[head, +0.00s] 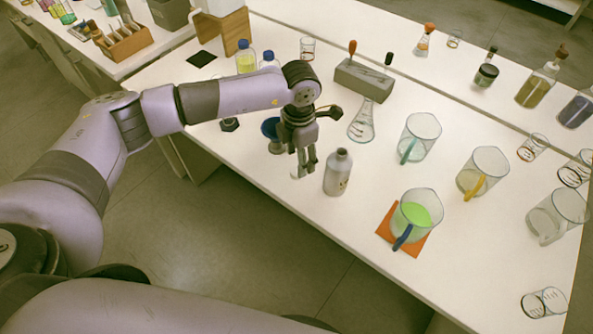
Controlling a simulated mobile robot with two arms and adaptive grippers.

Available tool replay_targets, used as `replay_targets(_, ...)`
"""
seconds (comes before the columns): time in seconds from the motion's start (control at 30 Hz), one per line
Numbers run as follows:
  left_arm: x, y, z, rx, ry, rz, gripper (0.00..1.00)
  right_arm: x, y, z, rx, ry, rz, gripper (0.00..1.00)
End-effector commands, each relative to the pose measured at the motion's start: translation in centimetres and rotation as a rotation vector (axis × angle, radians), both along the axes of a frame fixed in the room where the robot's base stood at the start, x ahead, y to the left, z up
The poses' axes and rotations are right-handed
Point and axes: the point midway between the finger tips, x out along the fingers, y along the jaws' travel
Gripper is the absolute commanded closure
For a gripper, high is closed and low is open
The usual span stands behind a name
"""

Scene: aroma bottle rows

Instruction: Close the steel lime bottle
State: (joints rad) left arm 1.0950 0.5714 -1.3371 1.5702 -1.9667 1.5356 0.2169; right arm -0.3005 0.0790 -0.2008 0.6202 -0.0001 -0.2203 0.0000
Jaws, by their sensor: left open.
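A grey steel bottle (338,174) with a narrow neck stands upright near the front edge of the table. Its neck looks uncapped, but it is small in view. My left gripper (307,170) points down just left of the bottle, open, its fingers apart from the bottle. A small pale object (297,173) shows low beside the fingers; I cannot tell what it is. A small black cap-like piece (229,125) lies on the table to the left. My right gripper is not in view.
A blue funnel (270,127) stands directly behind my left gripper. A conical flask (362,122) and a grey tool block (364,80) are behind the bottle. A jug of green liquid (415,214) stands on an orange mat (386,236) to the right, with several other jugs beyond.

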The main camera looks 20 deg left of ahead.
Motion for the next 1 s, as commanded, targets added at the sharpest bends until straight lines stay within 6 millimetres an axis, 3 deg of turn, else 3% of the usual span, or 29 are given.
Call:
replay_targets(0.17, 0.0, 0.1, -0.6, 0.001, 0.003, 0.001, 0.48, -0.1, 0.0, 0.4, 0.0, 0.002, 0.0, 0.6)
replay_targets(0.5, 0.2, 0.2, -4.9, 0.0, 0.0, 0.002, 0.48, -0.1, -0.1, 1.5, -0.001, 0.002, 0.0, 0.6)
replay_targets(0.87, 0.2, 0.2, -5.1, 0.0, 0.0, 0.0, 0.48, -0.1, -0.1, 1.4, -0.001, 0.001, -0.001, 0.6)
replay_targets(1.0, 0.2, 0.2, -5.1, 0.0, 0.0, 0.001, 0.57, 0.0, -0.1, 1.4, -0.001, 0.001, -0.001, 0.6)
